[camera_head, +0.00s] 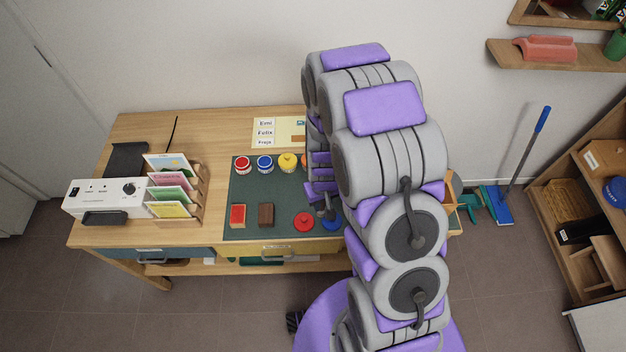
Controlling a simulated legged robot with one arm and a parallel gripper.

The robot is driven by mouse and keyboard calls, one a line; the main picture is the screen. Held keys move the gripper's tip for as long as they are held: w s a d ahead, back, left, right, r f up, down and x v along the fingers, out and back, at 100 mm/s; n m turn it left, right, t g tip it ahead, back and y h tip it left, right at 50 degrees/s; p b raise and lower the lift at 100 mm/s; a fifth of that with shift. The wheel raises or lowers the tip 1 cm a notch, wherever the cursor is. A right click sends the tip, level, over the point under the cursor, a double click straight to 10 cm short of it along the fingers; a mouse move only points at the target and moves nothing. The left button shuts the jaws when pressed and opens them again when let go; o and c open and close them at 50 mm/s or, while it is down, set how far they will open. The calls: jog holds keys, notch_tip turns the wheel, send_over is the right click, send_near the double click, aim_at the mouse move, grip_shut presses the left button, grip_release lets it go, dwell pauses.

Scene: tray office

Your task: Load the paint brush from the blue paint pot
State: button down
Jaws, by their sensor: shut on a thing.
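The blue paint pot (264,163) stands upright on the dark green mat, between the red pot (242,164) and the yellow pot (288,162). My gripper (326,207) is at the right part of the mat, to the right of the blue pot and nearer the front, apart from it. My own arm covers much of it. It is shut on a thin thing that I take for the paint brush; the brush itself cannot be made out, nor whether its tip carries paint.
A red disc (304,222) and a blue disc (331,222) lie on the mat (285,190) near my gripper. A red block (237,215) and a brown block (266,215) lie front left. A card rack (192,205) and white device (103,199) stand left. My arm hides the table's right side.

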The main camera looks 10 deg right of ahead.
jog(key=w+f+b, duration=0.1)
jog(key=w, duration=0.3)
jog(key=w+f, duration=0.2)
jog(key=w, duration=0.2)
jog(key=w+f+b, duration=0.1)
jog(key=w, duration=0.3)
jog(key=shift+d+f+b, duration=0.15)
jog(key=shift+f+b, duration=0.15)
jog(key=shift+f, duration=0.05)
jog(key=shift+r, duration=0.15)
jog(key=c, duration=0.9)
grip_release()
jog(key=shift+c, duration=0.2)
